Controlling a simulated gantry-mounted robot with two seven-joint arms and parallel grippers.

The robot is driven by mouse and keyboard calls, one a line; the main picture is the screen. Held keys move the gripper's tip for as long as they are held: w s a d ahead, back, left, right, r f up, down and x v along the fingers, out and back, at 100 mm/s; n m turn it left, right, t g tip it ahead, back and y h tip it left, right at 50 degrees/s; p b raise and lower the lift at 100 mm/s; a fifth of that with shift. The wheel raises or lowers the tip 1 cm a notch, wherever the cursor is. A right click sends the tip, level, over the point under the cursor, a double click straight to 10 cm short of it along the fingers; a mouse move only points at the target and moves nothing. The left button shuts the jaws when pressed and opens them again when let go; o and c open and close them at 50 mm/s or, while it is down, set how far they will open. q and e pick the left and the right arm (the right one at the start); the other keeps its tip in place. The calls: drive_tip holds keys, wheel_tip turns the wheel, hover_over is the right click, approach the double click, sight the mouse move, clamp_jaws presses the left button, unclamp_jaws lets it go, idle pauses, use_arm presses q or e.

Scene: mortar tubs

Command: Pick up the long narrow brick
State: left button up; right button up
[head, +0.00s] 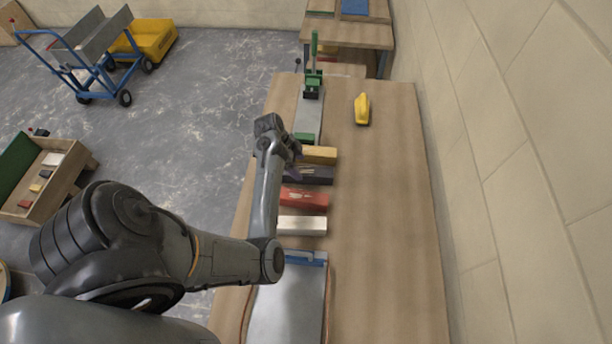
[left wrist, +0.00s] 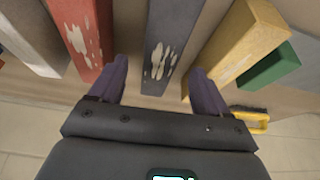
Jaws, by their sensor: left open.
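Several bricks lie side by side in a row across the wooden bench. The dark grey brick (head: 318,176), narrow with pale worn patches, also shows in the left wrist view (left wrist: 168,45). Beside it are a yellow brick (head: 321,155) and a red brick (head: 306,198), with a white brick (head: 303,226) beyond the red one. My left gripper (left wrist: 157,88) is open, its purple fingers on either side of the dark brick's near end, with nothing gripped. In the head view my arm hides that brick's left end. I cannot tell how high the fingers are above the bench.
A green clamp-like tool (head: 313,85) and a grey plate (head: 309,117) are at the bench's far end. A yellow-handled tool (head: 362,108) lies right of them. A metal tray (head: 287,310) is at the near end. The bench (head: 385,230) is clear on the right, up to the wall.

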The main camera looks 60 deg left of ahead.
sight(303, 171)
use_arm(q)
drive_tip(key=shift+x, duration=3.55)
clamp_jaws()
drive_tip(key=shift+w+a+r, duration=0.1)
